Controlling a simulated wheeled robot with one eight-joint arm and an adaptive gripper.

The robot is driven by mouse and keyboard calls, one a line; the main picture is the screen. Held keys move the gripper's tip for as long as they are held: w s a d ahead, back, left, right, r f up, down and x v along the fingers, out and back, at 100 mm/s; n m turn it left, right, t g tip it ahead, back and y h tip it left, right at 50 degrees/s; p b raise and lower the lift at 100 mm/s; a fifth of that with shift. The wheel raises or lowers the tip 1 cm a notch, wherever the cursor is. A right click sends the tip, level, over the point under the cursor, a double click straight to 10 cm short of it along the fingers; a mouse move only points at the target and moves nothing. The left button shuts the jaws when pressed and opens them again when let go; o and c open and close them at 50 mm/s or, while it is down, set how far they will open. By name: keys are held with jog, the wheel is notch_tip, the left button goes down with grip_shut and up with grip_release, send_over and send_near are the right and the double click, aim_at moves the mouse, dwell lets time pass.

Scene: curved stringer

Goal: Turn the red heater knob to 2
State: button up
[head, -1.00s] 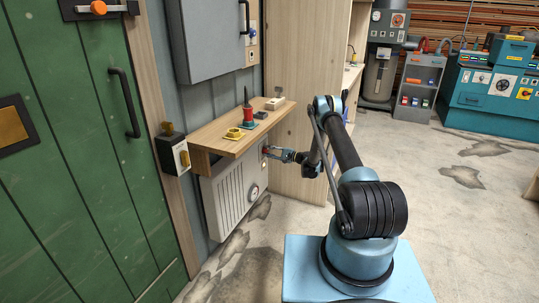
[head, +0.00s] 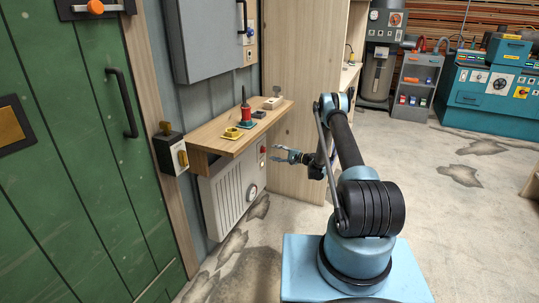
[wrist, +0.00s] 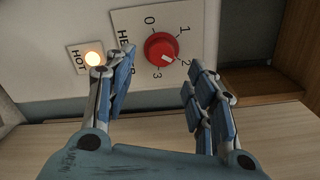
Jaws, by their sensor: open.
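The red heater knob (wrist: 161,48) is on the white heater's panel, with the marks 0, 1, 2 and 3 around it. Its white pointer aims to the lower right, seemingly between 2 and 3, though the tilted view makes this hard to judge exactly. The knob also shows small in the head view (head: 263,149), under the wooden shelf. My gripper (head: 274,155) is open and empty, a short gap in front of the knob. In the wrist view its fingers (wrist: 157,72) are spread, and nothing is between them. The lamp marked HOT (wrist: 94,59) glows.
The wooden shelf (head: 215,135) juts out above the heater (head: 225,198). On it are a yellow item (head: 232,133), a red-handled tool (head: 246,115) and a white block (head: 273,103). A wooden side panel (head: 290,170) stands behind my gripper. The floor is open to the right.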

jog(key=v, duration=0.6)
jog(key=shift+d, duration=0.4)
jog(key=shift+s, duration=0.25)
